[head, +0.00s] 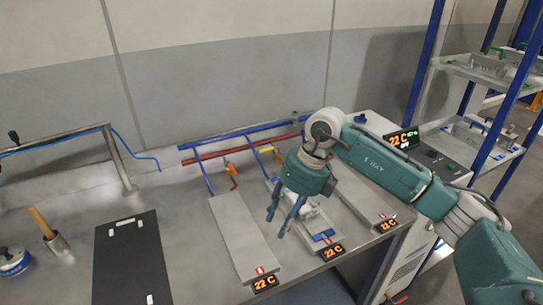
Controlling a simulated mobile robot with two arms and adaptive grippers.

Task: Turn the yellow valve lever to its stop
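A small yellow valve lever (267,150) sits on the pipework at the back of the bench, left of my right arm's wrist. An orange lever (231,174) is on the pipes to its left. My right gripper (276,226) points down over the middle grey plate, in front of the yellow lever and apart from it. Its two blue fingers are spread, with nothing seen between them. The gripper and wrist cover part of the middle plate and the pipes behind. My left gripper is not in view.
A blue pipe (240,134) and a red pipe (212,156) run along the back. Grey plates with 22 C displays (265,283) lie in front. A black mat (132,270), a hammer-like tool (41,222) and a blue tin (13,262) are at left. Blue-posted shelves stand right.

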